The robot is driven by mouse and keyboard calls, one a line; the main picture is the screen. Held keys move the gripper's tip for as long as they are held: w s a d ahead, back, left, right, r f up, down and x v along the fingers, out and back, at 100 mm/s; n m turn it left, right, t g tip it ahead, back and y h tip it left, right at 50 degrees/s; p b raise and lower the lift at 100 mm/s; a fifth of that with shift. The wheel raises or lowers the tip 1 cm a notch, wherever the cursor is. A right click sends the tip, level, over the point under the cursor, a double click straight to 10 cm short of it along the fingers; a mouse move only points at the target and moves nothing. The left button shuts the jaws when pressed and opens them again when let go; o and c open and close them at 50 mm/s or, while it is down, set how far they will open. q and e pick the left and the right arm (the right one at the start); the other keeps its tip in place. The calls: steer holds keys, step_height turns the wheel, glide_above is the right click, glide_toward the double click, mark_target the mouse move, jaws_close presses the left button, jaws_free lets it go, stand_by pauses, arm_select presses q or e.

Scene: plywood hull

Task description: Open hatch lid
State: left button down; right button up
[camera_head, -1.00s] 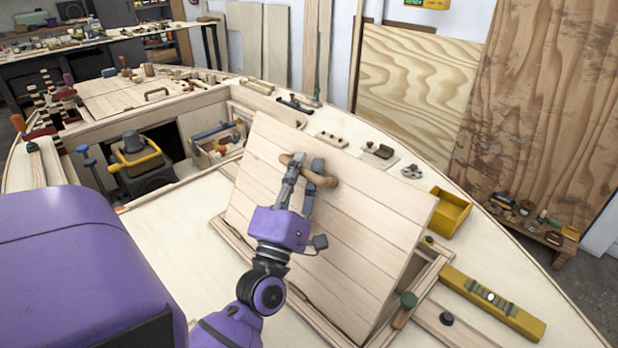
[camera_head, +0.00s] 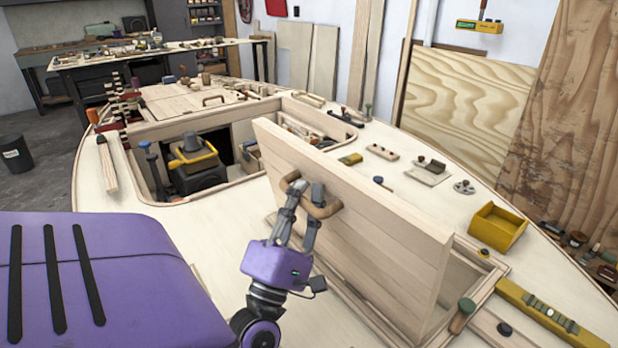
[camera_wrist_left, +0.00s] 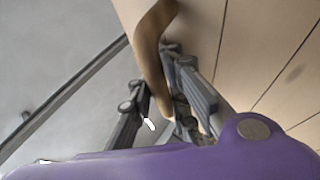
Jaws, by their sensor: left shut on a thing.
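The hatch lid (camera_head: 370,240), made of pale wooden planks, stands tilted up steeply over its framed opening (camera_head: 468,275) in the deck. A curved brown wooden handle (camera_head: 325,209) sits on its face. My left gripper (camera_head: 303,192) is shut on this handle. In the left wrist view, the handle (camera_wrist_left: 150,55) runs between the fingers of the gripper (camera_wrist_left: 165,105), beside the lid's planks (camera_wrist_left: 245,50). The inside of the opening is mostly hidden behind the lid. My right gripper is not in view.
A larger deck opening (camera_head: 150,190) with a yellow-and-black machine (camera_head: 192,160) lies to the left. A yellow bin (camera_head: 497,227), a yellow level (camera_head: 545,318) and a green-handled tool (camera_head: 463,315) lie to the right. Bare deck (camera_head: 215,230) lies left of the lid.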

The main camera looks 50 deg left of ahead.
arm_select(q)
steer(key=shift+s+f, duration=0.15)
steer(key=shift+f, duration=0.15)
steer(key=c, duration=1.7)
jaws_free()
steer(key=shift+c, duration=0.2)
steer(key=shift+r, duration=0.1)
steer(key=v, duration=0.7)
steer(key=shift+s, duration=0.2)
steer(key=shift+d+f, duration=0.15)
steer(key=shift+f, duration=0.1)
